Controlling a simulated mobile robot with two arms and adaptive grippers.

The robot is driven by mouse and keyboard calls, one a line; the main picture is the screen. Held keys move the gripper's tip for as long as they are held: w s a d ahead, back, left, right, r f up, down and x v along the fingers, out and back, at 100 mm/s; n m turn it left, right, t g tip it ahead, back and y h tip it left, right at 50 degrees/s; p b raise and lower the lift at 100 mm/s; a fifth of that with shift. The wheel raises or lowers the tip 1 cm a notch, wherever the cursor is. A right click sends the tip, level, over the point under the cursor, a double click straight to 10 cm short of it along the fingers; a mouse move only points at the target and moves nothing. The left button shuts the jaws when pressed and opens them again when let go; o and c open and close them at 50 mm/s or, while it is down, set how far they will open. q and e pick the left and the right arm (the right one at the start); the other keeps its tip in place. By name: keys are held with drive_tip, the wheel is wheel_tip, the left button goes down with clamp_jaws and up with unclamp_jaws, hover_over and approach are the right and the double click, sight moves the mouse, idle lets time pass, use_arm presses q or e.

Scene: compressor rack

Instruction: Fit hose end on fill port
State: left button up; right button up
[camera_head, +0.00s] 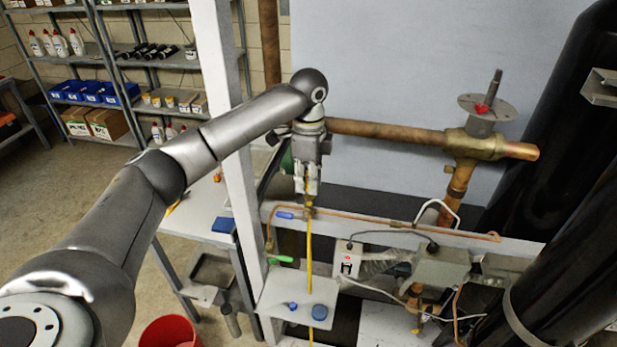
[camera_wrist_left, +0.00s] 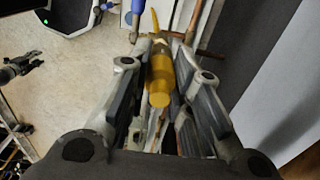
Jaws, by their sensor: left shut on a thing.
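My left gripper (camera_head: 307,188) points down above the thin copper pipe and is shut on the yellow hose's end. In the left wrist view the yellow hose end (camera_wrist_left: 160,78) lies between the two fingers of the gripper (camera_wrist_left: 163,70). The yellow hose (camera_head: 309,255) hangs below the gripper, past the pipe and over a small grey shelf. A small brass fitting (camera_head: 308,209) on the copper pipe, possibly the fill port, is just below the fingertips. I cannot tell whether the hose end touches it. My right gripper is not in view.
The thin copper pipe (camera_head: 385,224) has a blue-handled valve (camera_head: 285,215). A thick copper pipe (camera_head: 385,132) runs behind my left wrist. The grey shelf (camera_head: 270,296) holds blue caps. A white post (camera_head: 232,150) stands close to my arm. Large black cylinders (camera_head: 545,110) stand right.

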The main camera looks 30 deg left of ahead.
use_arm(q)
drive_tip(key=shift+f, duration=0.25)
idle(0.4)
drive_tip(key=o, duration=1.4)
drive_tip(key=shift+r, duration=4.05)
